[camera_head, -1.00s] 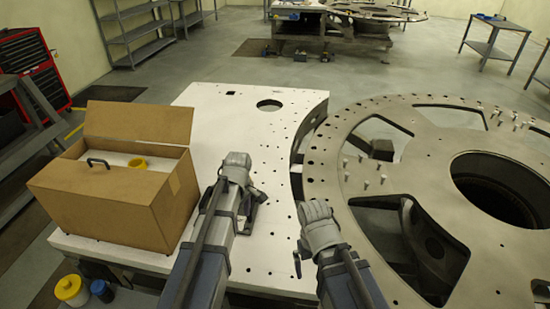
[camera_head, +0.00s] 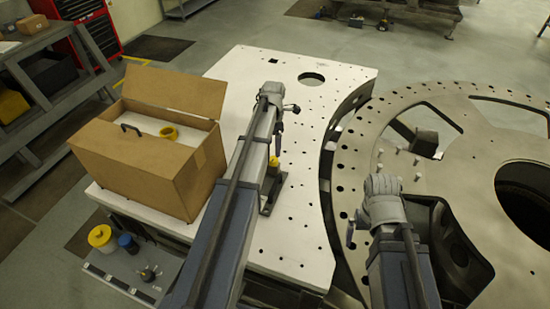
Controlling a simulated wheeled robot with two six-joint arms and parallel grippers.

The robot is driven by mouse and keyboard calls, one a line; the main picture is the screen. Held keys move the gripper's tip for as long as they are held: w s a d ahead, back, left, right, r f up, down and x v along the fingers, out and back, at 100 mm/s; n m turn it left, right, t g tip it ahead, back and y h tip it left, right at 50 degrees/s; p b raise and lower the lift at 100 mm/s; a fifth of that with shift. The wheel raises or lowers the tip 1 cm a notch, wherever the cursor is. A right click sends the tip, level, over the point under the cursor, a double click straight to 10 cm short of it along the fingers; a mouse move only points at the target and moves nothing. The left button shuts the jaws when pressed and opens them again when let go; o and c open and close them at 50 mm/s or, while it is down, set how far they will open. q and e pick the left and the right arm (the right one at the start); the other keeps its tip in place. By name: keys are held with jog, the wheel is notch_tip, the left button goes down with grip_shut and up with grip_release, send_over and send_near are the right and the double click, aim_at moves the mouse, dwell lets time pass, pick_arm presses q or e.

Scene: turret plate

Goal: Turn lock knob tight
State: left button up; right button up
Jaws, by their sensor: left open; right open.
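A small yellow knob-like piece (camera_head: 274,164) shows just right of my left arm, on a dark bracket (camera_head: 271,198) on the white plate. My arm partly hides both, and I cannot tell whether this is the lock knob. My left gripper (camera_head: 282,104) is open over the far part of the white plate (camera_head: 300,225), beyond the yellow piece. My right gripper (camera_head: 368,212) is open over the near left edge of the round turret plate (camera_head: 465,125). I see nothing held in either gripper.
An open cardboard box (camera_head: 140,170) stands on the plate's left side, with a yellow ring (camera_head: 169,132) inside. The plate's far right is clear.

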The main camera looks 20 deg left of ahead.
aim_at(274, 159)
pick_arm(q)
notch_tip(274, 159, down, 7)
jog(key=b, duration=0.6)
jog(key=shift+r, duration=0.1)
grip_shut()
dwell(0.3)
